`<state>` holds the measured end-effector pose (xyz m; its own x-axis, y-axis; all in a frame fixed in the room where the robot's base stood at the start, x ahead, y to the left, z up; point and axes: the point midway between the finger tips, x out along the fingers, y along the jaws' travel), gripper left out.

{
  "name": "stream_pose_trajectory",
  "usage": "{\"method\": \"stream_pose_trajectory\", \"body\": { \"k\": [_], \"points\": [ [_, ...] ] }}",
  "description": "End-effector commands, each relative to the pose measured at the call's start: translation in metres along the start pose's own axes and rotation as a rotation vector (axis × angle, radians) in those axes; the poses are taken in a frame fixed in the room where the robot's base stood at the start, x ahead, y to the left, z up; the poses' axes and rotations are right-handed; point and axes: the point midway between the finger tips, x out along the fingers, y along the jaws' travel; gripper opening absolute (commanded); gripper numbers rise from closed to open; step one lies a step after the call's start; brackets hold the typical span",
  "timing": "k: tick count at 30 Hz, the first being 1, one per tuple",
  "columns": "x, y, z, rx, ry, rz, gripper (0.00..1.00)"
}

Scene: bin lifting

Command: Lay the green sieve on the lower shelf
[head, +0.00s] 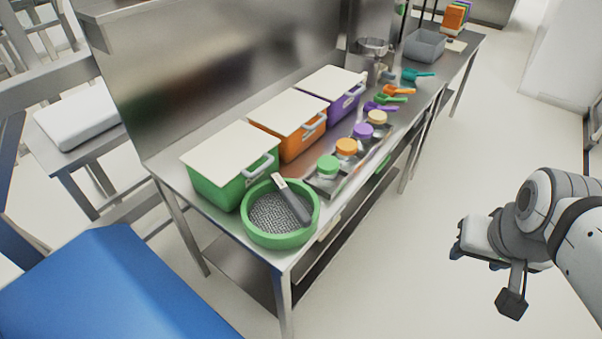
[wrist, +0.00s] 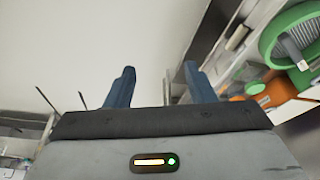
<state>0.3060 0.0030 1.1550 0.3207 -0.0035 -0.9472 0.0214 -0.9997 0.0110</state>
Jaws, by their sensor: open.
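The green sieve (head: 253,233) lies at the near end of the steel table's top, a round green rim around grey mesh. A dark-handled tool (head: 292,199) with a pale end lies across its rim. The sieve also shows at the upper right of the wrist view (wrist: 268,35). The lower shelf (head: 240,270) runs under the table top, partly hidden by the table. My gripper (head: 470,242) is out to the right of the table, over the floor and apart from the sieve. In the wrist view its two blue fingers (wrist: 163,88) stand apart with nothing between them.
Green (head: 222,187), orange (head: 296,143) and purple (head: 349,103) lidded bins line the back of the table top. Several coloured-lid jars (head: 346,147) and scoops (head: 393,90) stand in front. A blue surface (head: 110,290) is at the lower left. Floor right of the table is clear.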

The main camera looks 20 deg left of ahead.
Motion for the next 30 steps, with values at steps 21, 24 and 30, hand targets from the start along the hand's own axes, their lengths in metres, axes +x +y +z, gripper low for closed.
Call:
{"method": "stream_pose_trajectory", "body": {
  "k": [21,24,30],
  "points": [
    [0.199,-0.299,-0.078,-0.618,0.746,-0.521,0.51],
    [0.201,-0.322,-0.068,-0.644,0.782,-0.588,0.51],
    [0.205,-0.341,-0.069,-0.655,0.802,-0.627,0.51]
  ]
}}
